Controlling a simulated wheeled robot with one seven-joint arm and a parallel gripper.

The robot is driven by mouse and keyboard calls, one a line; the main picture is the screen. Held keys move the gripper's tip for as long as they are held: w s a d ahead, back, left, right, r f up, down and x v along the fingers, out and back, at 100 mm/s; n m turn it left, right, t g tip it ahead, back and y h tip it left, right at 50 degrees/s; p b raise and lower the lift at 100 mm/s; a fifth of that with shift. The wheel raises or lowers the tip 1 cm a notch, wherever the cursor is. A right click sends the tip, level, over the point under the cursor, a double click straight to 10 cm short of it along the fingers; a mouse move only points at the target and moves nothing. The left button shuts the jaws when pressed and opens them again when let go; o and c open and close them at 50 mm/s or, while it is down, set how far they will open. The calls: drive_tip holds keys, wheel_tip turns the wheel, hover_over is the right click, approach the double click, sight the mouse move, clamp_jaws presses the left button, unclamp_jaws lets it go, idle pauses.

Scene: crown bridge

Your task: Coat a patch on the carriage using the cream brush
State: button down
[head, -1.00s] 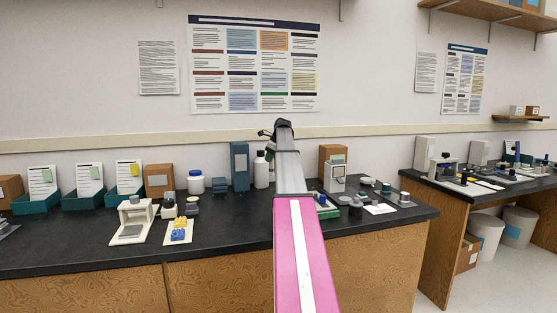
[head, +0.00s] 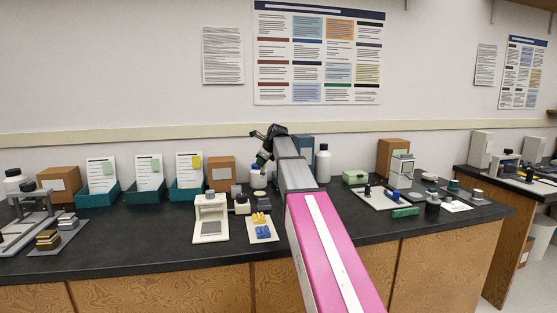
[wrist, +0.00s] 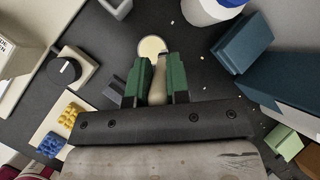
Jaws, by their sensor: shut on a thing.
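My gripper (wrist: 158,85) has green fingers and is shut on a slim cream handle, the cream brush (wrist: 158,82), which tapers away from me between the fingers. Its bristle end cannot be made out. In the head view my gripper (head: 262,163) hangs above the back of the bench, and the brush is too small to tell. A round pale-cream dish (wrist: 152,46) lies just beyond the fingertips; in the head view it sits on the bench (head: 259,194). I cannot tell for sure which device bears the carriage; a metal-framed device (head: 35,215) stands at the far left.
A knobbed cream box (wrist: 85,68) and a card with yellow and blue blocks (head: 262,231) are left.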

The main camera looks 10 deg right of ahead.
wheel_tip(320, 180, down, 6)
drive_tip(key=a, duration=0.1)
drive_tip(key=shift+a, duration=0.15)
idle(0.6)
drive_tip(key=shift+f, duration=0.5)
idle(1.5)
wheel_tip(320, 180, up, 7)
idle(1.1)
drive_tip(key=shift+s, duration=0.15)
